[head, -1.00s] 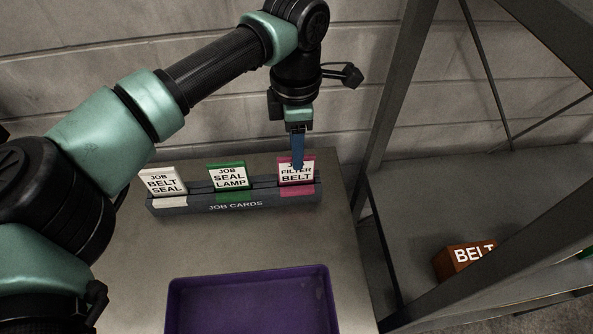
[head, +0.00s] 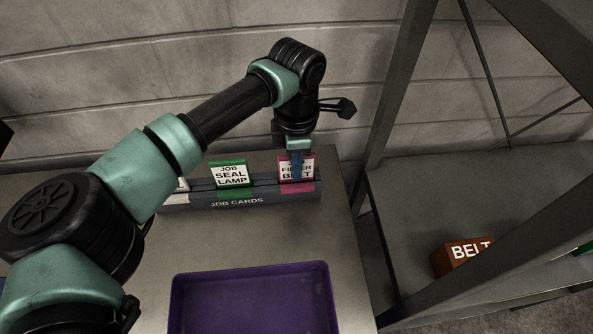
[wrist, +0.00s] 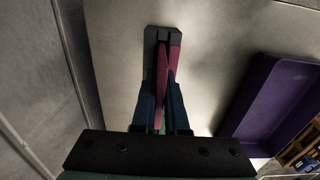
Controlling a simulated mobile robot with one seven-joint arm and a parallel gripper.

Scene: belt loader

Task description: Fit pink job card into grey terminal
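The pink job card (head: 308,170), lettered "JOB FILTER BELT", stands upright in the right end of the dark grey job card rack (head: 270,200). My gripper (head: 297,175) points down over it, with a blue finger in front of the card's face. In the wrist view the pink card (wrist: 162,72) shows as a thin edge between the two blue fingers of my gripper (wrist: 163,90). The fingers stand on either side of it, close to it; whether they press on it I cannot tell. No grey terminal is visible in these views.
A green-topped "JOB SEAL LAMP" card (head: 230,174) stands mid-rack; a white card (head: 183,184) at the left is mostly behind my arm. A purple tray (head: 252,276) lies in front. Right of the table are a metal frame (head: 385,110) and an orange-brown "BELT" box (head: 455,258).

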